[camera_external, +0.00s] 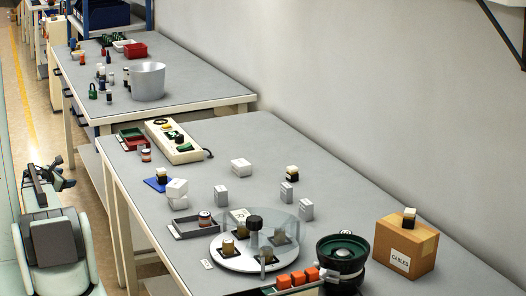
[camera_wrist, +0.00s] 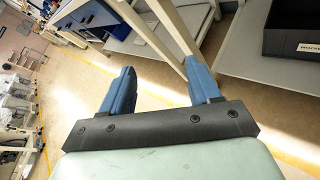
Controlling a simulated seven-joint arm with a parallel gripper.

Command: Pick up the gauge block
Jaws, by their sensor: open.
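My gripper (camera_wrist: 159,82) is open in the wrist view, its two blue fingers wide apart with only floor and table legs behind them. No block lies between the fingers. A wider white block (camera_external: 241,168) lies farther back. I cannot tell which, if any, is the gauge block. My gripper is away from the tabletop.
The turntable (camera_external: 231,262) has a clear cover and black knob. Around it are a black-and-green round device (camera_external: 341,252), a cardboard box (camera_external: 407,257), orange blocks (camera_external: 298,278) and a grey tray (camera_external: 188,233). A switch box (camera_external: 173,141) stands farther back. The table's right rear is clear.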

